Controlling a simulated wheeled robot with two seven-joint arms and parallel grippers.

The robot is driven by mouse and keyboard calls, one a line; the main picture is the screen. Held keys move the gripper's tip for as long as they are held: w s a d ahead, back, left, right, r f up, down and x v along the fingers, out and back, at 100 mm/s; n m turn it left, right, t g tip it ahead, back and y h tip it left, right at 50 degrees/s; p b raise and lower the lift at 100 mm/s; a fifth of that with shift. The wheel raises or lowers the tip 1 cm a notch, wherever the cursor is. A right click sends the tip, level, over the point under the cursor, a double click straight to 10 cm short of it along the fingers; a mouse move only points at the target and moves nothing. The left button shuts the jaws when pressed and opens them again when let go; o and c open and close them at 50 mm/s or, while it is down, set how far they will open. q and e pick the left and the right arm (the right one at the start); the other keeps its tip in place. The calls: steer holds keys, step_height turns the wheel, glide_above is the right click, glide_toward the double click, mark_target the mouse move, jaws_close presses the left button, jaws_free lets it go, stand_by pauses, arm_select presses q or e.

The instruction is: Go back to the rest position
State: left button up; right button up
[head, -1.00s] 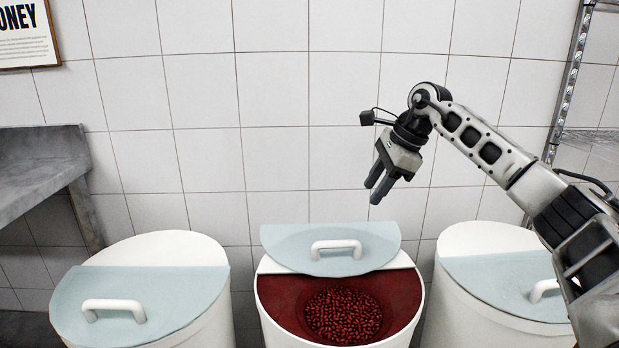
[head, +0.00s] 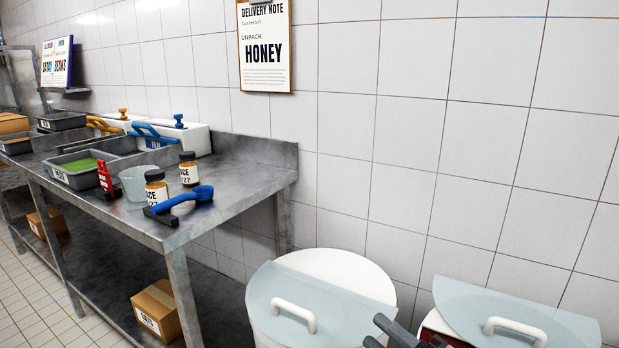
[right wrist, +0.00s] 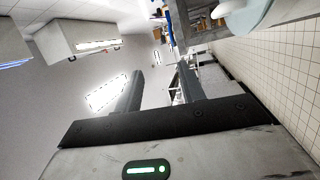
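My right gripper (head: 397,333) shows at the bottom edge of the head view, low in front of the gap between two white bins. In the right wrist view its two fingers (right wrist: 160,92) stand apart with nothing between them, so it is open and empty. My left gripper is in neither view.
A white bin (head: 345,268) with a pale blue lid (head: 345,322) stands right of the steel table (head: 235,195). Another lidded bin (head: 560,325) is at the lower right. The table holds jars (head: 156,190), a blue scoop (head: 185,200) and tubs. A cardboard box (head: 157,308) sits on the lower shelf.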

steer(key=s+d+f+m+g+h+p, duration=0.1)
steer(key=s+f+m+g+h, duration=0.1)
steer(key=s+f+m+h, duration=0.3)
steer(key=s+f+m+g+h+p, duration=0.2)
steer(key=s+f+m+h, duration=0.3)
steer(key=s+m, duration=0.6)
step_height(320, 180, down, 2)
steer(key=m, duration=0.7)
steer(key=shift+s+d+f, duration=0.25)
steer(key=shift+s+d, duration=0.05)
steer(key=shift+d, duration=0.05)
steer(key=shift+d, duration=0.1)
